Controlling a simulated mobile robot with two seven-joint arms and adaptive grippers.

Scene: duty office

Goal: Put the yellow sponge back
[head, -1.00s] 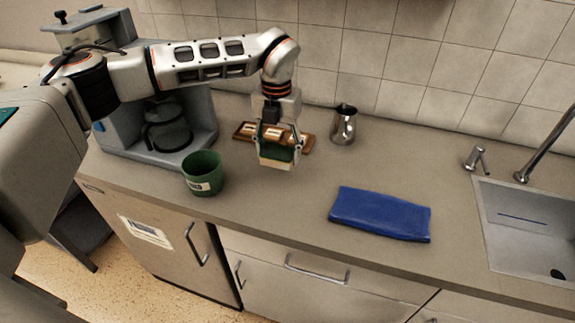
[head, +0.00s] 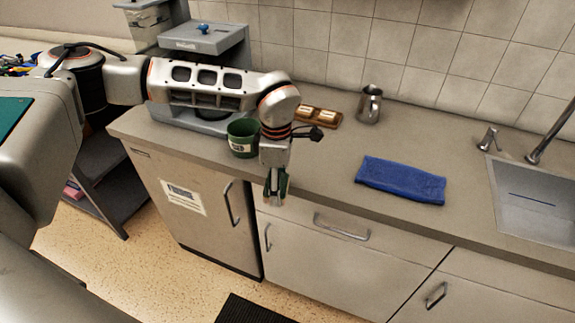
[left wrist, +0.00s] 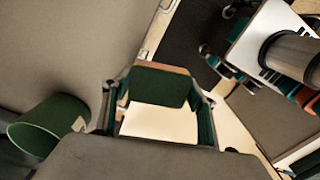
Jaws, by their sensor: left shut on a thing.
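My left gripper (head: 275,198) points down over the counter's front edge. It is shut on the sponge, a pale yellow block with a green pad. The sponge shows clearly between the fingers in the left wrist view (left wrist: 158,122); in the head view the gripper mostly hides it.
A green cup (head: 241,139) stands just left of my wrist; it also shows in the left wrist view (left wrist: 45,125). A metal jug (head: 369,105) is right of the tray. The counter between tray and cloth is clear.

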